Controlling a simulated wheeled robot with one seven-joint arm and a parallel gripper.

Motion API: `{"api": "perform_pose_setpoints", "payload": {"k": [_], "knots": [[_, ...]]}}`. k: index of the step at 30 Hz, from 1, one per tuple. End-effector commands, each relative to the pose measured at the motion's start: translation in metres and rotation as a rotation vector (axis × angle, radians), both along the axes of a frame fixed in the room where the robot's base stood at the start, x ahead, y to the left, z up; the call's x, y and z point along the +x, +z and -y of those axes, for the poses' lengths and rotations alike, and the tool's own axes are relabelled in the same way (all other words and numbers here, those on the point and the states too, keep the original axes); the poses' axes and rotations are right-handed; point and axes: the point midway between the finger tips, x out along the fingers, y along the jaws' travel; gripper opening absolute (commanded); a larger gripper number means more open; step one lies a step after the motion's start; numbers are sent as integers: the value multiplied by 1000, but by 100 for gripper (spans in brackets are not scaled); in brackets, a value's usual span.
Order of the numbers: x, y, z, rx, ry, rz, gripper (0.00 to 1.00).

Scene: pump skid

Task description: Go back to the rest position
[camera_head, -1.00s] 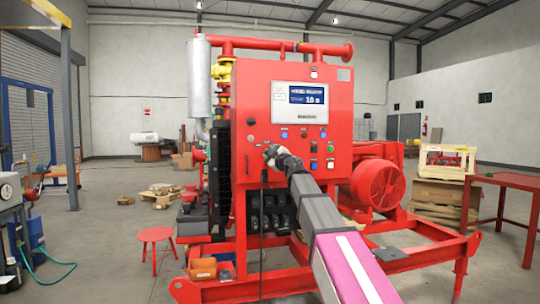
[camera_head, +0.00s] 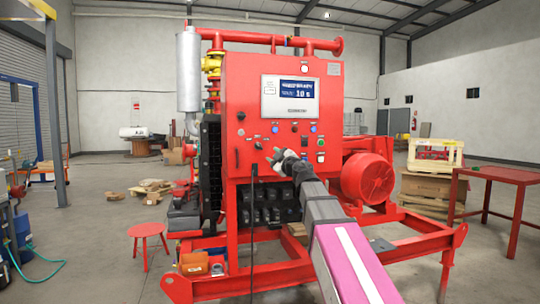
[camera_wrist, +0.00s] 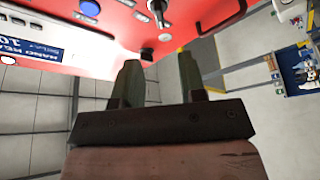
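My gripper (camera_head: 277,158) is at the end of my outstretched grey and magenta arm, in front of the lower part of the red control panel (camera_head: 240,95). In the wrist view my gripper (camera_wrist: 160,75) shows two dark fingers with a clear gap between them and nothing held. The panel face lies beyond the fingertips, with a blue button (camera_wrist: 90,7), a metal switch (camera_wrist: 163,36) and a black knob (camera_wrist: 146,54) near them. The fingers appear apart from these controls.
The red skid frame (camera_head: 400,260) spans the floor ahead of me. A red table (camera_head: 500,175) and a crate on pallets (camera_head: 435,153) stand at the right.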

Motion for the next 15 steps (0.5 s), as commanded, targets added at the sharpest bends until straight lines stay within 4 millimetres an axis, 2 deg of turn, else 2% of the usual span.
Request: {"api": "perform_pose_setpoints", "payload": {"k": [10,13,15], "knots": [[1,-4,3,13,-12,-4,38],[6,-19,15,57,-61,-15,38],[12,-37,29,107,-122,-34,38]]}}
